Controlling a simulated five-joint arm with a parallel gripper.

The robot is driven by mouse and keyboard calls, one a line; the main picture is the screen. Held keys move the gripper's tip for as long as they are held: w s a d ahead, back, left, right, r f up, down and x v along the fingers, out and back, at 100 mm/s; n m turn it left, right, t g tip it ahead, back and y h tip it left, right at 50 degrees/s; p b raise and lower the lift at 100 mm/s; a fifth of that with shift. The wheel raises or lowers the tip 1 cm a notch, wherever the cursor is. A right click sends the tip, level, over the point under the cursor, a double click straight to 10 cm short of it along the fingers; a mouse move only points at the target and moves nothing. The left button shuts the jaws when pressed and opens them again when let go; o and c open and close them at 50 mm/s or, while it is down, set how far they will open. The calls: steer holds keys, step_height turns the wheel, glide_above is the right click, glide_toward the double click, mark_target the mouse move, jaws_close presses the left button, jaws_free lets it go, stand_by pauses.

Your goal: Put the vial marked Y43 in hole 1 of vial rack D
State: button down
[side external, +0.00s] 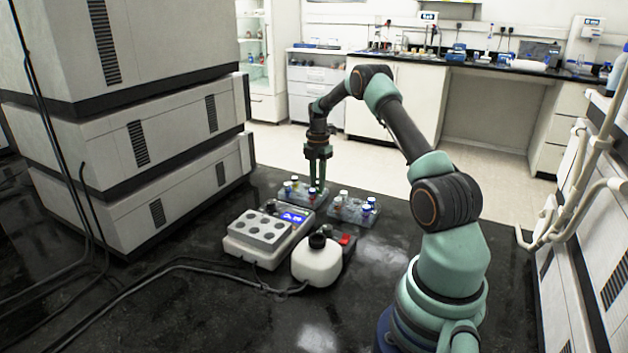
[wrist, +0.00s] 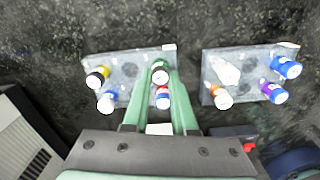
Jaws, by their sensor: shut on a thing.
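My gripper (side external: 317,180) points straight down over the left vial rack (side external: 290,194). In the wrist view its fingers (wrist: 160,82) are closed around a vial with a white top and a dark green band (wrist: 160,70). I cannot tell if this vial is seated in a hole or lifted. The same rack (wrist: 128,62) also holds a yellow-and-black vial (wrist: 97,77), a blue-banded vial (wrist: 107,101) and a red-and-blue vial (wrist: 163,98). A second vial rack (side external: 342,216) stands to the right. Rack letters, hole numbers and the Y43 mark cannot be read.
The second rack in the wrist view (wrist: 248,58) holds a white vial (wrist: 228,72), an orange-banded one (wrist: 221,97), a blue one (wrist: 286,67) and a purple one (wrist: 274,93). A block device (side external: 262,232) and a white bottle (side external: 316,262) stand in front. Large stacked cabinets (side external: 130,100) stand left.

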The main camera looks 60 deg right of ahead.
steer(key=shift+c, duration=1.6)
jaws_free()
steer(key=shift+r, duration=0.1)
steer(key=shift+r, duration=2.85)
